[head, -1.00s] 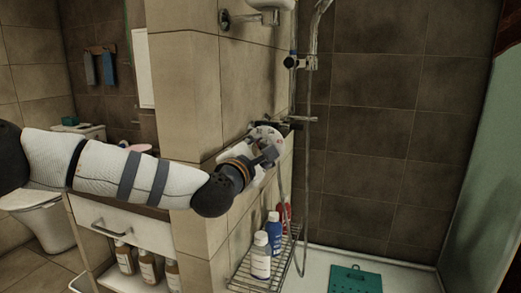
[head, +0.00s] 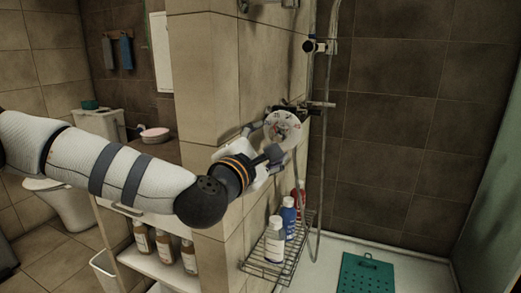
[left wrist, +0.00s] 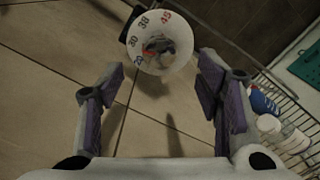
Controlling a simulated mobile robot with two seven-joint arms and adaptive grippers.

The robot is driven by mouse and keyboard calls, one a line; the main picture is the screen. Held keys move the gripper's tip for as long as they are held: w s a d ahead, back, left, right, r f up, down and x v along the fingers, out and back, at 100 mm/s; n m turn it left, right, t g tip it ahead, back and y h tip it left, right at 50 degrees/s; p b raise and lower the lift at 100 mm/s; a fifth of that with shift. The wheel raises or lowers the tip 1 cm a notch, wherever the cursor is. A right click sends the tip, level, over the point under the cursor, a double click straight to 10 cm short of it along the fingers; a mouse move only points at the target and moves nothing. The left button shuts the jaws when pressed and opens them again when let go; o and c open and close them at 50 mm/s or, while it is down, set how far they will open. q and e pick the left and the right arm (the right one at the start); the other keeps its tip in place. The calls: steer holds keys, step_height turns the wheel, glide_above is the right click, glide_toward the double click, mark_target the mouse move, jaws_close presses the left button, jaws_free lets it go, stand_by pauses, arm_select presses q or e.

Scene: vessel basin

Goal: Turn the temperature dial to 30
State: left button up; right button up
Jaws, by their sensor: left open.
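The temperature dial is a round white disc (head: 283,128) on the tiled wall by the shower pipe. In the left wrist view the dial (left wrist: 150,64) shows 20, 30, 38 and a red 45 around its face, with a grey hub and a red mark near the middle. I cannot tell which number is set. My left gripper (head: 265,143) is open just in front of the dial, at its lower left. In the left wrist view its fingers (left wrist: 160,75) are spread wide with nothing between them, and the dial lies beyond their tips. My right gripper is not in view.
A wire rack (head: 262,264) below holds a white bottle (head: 275,240), a blue bottle (head: 289,215) and a red item (head: 299,199). A shower pipe (head: 320,150) runs beside the dial. A green mat (head: 366,278) lies on the shower floor.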

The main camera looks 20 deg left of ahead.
arm_select(q)
steer(key=s, duration=0.4)
steer(key=shift+s, duration=0.4)
steer(key=s+d+f+m+g+h+p, duration=0.1)
steer(key=s+d+f+m+g, duration=0.25)
steer(key=s+f, duration=0.45)
steer(key=s+d+f+m+g+h, duration=0.1)
steer(key=s+d+f+m+g, duration=0.3)
steer(key=f, duration=0.7)
steer(key=s+f+m+g+h+p, duration=0.1)
steer(key=s+f+m+g, duration=0.3)
steer(key=f, duration=0.6)
steer(key=s+a+f+m+g+y, duration=0.1)
steer(key=s+a+f+m+g, duration=0.2)
steer(key=s, duration=0.7)
steer(key=s+a+f+m+g+y+p, duration=0.1)
steer(key=s+a+f+m+g, duration=0.2)
steer(key=s, duration=0.8)
steer(key=s+a+f+m+g+y+p, duration=0.1)
steer(key=s+a+f+m+g, duration=0.2)
steer(key=s+m, duration=0.3)
steer(key=s+a, duration=0.1)
steer(key=s, duration=0.4)
steer(key=shift+a+y, duration=0.15)
steer(key=shift+y, duration=0.15)
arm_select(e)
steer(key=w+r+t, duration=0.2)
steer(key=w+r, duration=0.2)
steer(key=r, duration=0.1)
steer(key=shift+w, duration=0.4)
